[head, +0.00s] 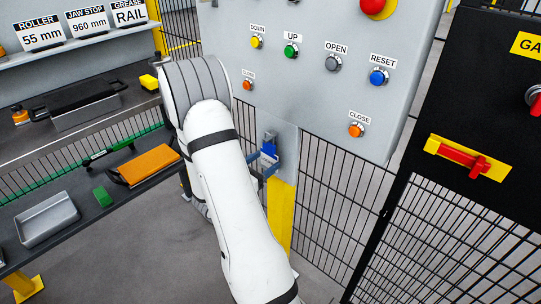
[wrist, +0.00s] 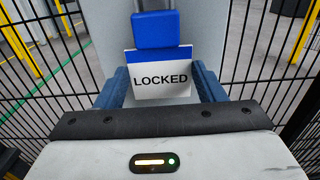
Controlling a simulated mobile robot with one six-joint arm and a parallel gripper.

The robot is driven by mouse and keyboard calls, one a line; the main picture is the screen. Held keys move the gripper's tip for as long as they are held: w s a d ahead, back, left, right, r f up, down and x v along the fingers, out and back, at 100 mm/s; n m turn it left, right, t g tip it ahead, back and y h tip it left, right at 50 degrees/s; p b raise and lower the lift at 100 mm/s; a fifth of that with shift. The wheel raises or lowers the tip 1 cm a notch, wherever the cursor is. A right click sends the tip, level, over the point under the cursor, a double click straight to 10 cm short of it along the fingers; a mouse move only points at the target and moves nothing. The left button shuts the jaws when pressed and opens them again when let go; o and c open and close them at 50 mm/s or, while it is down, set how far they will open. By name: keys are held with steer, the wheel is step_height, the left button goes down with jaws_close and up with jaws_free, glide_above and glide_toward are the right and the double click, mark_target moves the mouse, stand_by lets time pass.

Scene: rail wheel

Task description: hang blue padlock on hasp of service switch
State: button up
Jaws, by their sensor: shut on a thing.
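The blue padlock (wrist: 156,30) is upright in the upper middle of the wrist view, with part of its grey shackle at the top edge. A white tag reading LOCKED (wrist: 161,75) is below the padlock's upper body, between the fingers. My gripper (wrist: 161,88) is shut, its two blue fingers on either side of the tag. In the head view the padlock (head: 268,152) is small, in front of a grey plate below the button panel, and my arm partly covers the gripper. I cannot make out a hasp or whether the shackle passes through one.
A grey button panel (head: 305,75) is above the grey plate, on a yellow post (head: 281,215). A black cabinet (head: 475,110) with a red handle on a yellow plate (head: 467,158) stands right. Mesh fence runs behind. Shelves with a tray (head: 47,217) and an orange item (head: 149,164) are left.

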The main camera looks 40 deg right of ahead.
steer(key=shift+a+r, duration=0.1)
steer(key=shift+r, duration=0.05)
stand_by(0.3)
steer(key=shift+s+a, duration=0.15)
steer(key=shift+a, duration=1.5)
steer(key=shift+a, duration=0.15)
steer(key=a, duration=0.3)
steer(key=shift+s+a, duration=0.1)
steer(key=shift+s, duration=0.05)
steer(key=shift+r, duration=0.1)
